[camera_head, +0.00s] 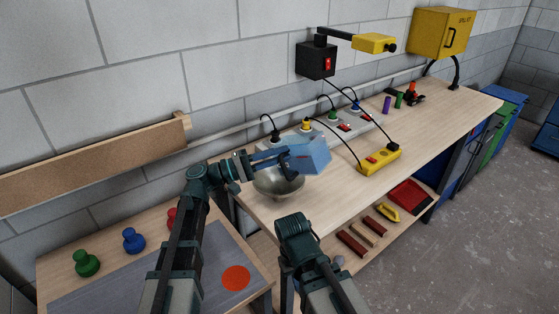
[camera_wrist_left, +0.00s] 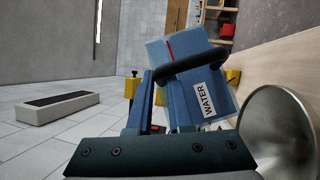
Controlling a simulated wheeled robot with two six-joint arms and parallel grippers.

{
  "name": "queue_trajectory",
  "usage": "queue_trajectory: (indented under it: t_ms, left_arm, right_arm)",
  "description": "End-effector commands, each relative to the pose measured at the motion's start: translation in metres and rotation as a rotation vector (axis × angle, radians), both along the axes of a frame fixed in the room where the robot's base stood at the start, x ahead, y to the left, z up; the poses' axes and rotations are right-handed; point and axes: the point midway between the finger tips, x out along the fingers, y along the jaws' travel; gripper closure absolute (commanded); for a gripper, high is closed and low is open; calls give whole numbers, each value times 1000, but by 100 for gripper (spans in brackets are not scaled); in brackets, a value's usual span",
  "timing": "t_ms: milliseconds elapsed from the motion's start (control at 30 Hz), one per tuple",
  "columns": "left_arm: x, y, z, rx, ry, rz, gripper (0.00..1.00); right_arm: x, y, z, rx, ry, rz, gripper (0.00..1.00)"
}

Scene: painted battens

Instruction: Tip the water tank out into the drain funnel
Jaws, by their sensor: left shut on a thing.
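The water tank (camera_head: 314,152) is a translucent blue box over the back right rim of the drain funnel. It looks tilted. It also shows in the left wrist view (camera_wrist_left: 202,80), with a WATER label and a dark handle. My left gripper (camera_head: 287,160) is shut on the tank's handle. The drain funnel (camera_head: 278,187) is a wide grey metal bowl at the bench's left end. Its bowl also shows in the left wrist view (camera_wrist_left: 272,125), right of the tank. No water stream is visible. My right arm shows at the bottom middle, but its gripper is out of sight.
A power strip with plugs (camera_head: 340,124) lies behind the tank. A yellow socket box (camera_head: 380,160) is to its right on the bench (camera_head: 440,122). A lower side table with colored knobs (camera_head: 133,240) is at left. A shelf below holds a red tray (camera_head: 408,196).

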Motion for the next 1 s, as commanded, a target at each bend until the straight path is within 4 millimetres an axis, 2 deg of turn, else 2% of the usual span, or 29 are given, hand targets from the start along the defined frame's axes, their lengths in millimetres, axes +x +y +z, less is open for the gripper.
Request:
queue_trajectory:
  t_ms: [1000]
  left_arm:
    - [7,11,-5,-355,245,-2,100]
  right_arm:
    - [0,0,-62,0,0,0,100]
